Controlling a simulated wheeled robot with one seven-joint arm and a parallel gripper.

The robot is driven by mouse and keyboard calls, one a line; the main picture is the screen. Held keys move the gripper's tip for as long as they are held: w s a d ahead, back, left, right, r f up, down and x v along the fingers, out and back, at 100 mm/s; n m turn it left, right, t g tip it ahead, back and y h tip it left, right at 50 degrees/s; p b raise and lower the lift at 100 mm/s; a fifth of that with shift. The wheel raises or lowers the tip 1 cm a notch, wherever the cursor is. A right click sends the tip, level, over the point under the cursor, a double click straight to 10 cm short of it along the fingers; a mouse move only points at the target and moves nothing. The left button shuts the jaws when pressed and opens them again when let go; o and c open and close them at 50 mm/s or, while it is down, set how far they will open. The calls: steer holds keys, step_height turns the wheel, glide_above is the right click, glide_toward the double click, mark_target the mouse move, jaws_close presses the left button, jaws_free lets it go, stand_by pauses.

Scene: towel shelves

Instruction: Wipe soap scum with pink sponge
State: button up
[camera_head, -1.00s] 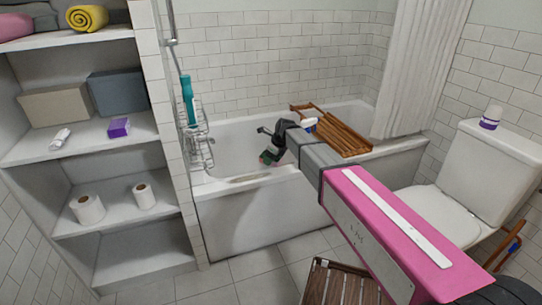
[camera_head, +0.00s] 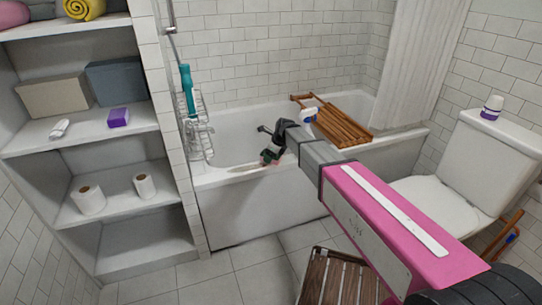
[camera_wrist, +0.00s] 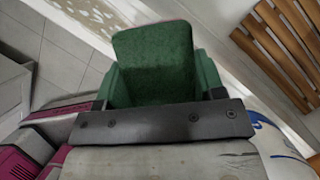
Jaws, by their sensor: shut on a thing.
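My gripper (camera_head: 270,156) is at the bathtub's front rim, pointing down and left. In the wrist view the gripper (camera_wrist: 158,85) is shut on the sponge (camera_wrist: 153,50), whose green face fills the gap between the green fingers. Only a thin pinkish edge shows at its top. A brownish patch of soap scum (camera_wrist: 88,28) lies on the pale tub rim, up and left of the sponge in the wrist view. The bathtub (camera_head: 240,210) is white. Whether the sponge touches the rim I cannot tell.
A wooden bath rack (camera_head: 343,128) lies across the tub, right of my gripper, with a white and blue bottle (camera_head: 309,116) by it. A wire caddy (camera_head: 197,135) hangs at left. A wooden stool (camera_head: 335,280) stands on the floor. The toilet (camera_head: 440,205) is at right.

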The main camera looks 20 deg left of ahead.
mark_target(228, 172)
steer(key=shift+f, duration=0.95)
stand_by(0.5)
steer(key=shift+s+a, duration=1.15)
steer(key=shift+a, duration=0.25)
steer(key=shift+s+a+f, duration=0.15)
steer(key=shift+s+a, duration=1.45)
steer(key=shift+a, duration=0.25)
steer(key=shift+s+a+r, duration=0.1)
steer(key=shift+s+a, duration=0.85)
steer(key=shift+a, duration=0.15)
steer(key=shift+s+a+r, duration=0.1)
steer(key=shift+s+a, duration=0.8)
steer(key=shift+a, duration=0.2)
steer(key=shift+s+a+f, duration=0.1)
steer(key=shift+s+a, duration=0.8)
steer(key=shift+a, duration=0.15)
steer(key=shift+s+a, duration=0.85)
steer(key=shift+a, duration=0.2)
steer(key=shift+s+a, duration=0.45)
steer(key=shift+a, duration=0.15)
steer(key=shift+w, duration=0.1)
